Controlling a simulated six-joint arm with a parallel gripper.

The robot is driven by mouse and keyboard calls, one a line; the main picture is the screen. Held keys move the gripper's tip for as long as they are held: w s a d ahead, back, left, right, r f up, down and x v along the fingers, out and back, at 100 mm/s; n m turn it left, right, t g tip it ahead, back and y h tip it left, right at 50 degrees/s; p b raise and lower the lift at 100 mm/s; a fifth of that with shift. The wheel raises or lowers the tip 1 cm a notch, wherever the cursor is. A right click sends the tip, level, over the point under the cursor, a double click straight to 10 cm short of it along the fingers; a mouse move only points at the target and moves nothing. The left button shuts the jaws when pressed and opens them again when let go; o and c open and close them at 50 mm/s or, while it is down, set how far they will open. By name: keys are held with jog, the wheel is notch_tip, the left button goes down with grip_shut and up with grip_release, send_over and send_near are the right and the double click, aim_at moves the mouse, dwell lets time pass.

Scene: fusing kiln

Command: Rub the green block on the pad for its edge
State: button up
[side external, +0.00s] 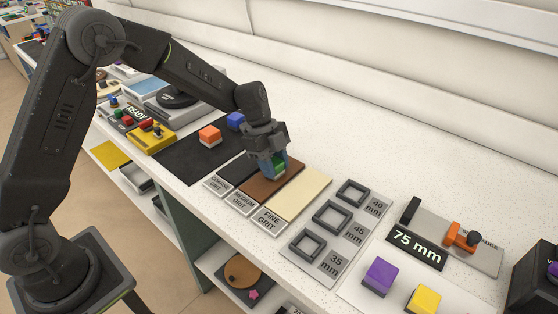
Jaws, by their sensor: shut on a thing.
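My gripper (273,160) points down, shut on the green block (280,170), over the brown medium grit pad (262,188). The fingers hide much of the block, and its lower part shows at or just above the pad. I cannot tell for sure whether it touches. The dark coarse grit pad (236,171) lies to the left and the cream fine grit pad (300,195) to the right. Labels in front of them read coarse, medium and fine grit.
Square frames (332,217) marked 40, 45 and 35 mm lie right of the pads. A gauge (474,247) with a 75 mm display, a purple block (379,276) and a yellow block (424,299) are further right. Orange (209,135) and blue (236,120) blocks sit on a black mat (185,160).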

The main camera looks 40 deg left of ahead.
aim_at(270, 183)
jog(key=shift+s+f, duration=0.1)
jog(key=shift+s, duration=1.4)
jog(key=shift+s, duration=0.1)
jog(key=shift+s, duration=0.95)
jog(key=shift+w, duration=4.55)
jog(key=shift+s, duration=4.6)
jog(key=shift+w, duration=4.6)
jog(key=shift+s, duration=3.5)
